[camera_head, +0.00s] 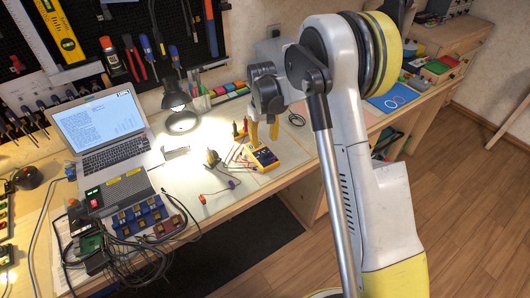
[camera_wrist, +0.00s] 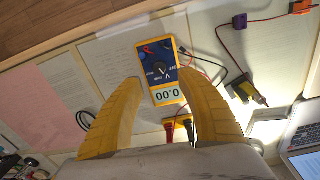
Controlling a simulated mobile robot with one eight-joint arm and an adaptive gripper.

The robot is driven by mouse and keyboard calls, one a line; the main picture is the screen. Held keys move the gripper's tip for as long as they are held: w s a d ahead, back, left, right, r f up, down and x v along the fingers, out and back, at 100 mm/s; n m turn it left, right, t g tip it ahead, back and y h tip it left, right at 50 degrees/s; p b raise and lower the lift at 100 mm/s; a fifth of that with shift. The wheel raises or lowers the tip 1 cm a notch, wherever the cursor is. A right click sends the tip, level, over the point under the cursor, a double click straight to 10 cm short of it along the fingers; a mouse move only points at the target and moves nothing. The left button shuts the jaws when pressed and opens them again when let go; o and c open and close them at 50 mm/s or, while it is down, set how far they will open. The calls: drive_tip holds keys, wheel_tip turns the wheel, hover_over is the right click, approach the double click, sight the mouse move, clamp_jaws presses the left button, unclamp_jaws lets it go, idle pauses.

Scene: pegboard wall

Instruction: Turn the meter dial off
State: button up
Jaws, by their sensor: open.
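The meter (camera_head: 263,160) is a yellow-edged multimeter with a dark blue face, lying on the lit workbench in the head view. In the wrist view the meter (camera_wrist: 166,95) appears upside down, its display showing zeros. The dial (camera_wrist: 161,70) is on the blue face, with markings around it. My gripper (camera_head: 264,134) is above the meter, pointing down. I cannot tell the exact height of the fingertips above the dial.
Red and black probes (camera_wrist: 180,130) lie near the display end of the meter. Leads and a small part with a purple connector (camera_wrist: 240,22) lie beside it. A lamp (camera_head: 176,98), a laptop (camera_head: 100,125) and cabled electronics (camera_head: 140,215) stand to the left.

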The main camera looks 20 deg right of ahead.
sight(265, 153)
wheel_tip(265, 153, down, 7)
drive_tip(key=shift+d+f+b, duration=0.15)
drive_tip(key=shift+b, duration=0.9)
clamp_jaws()
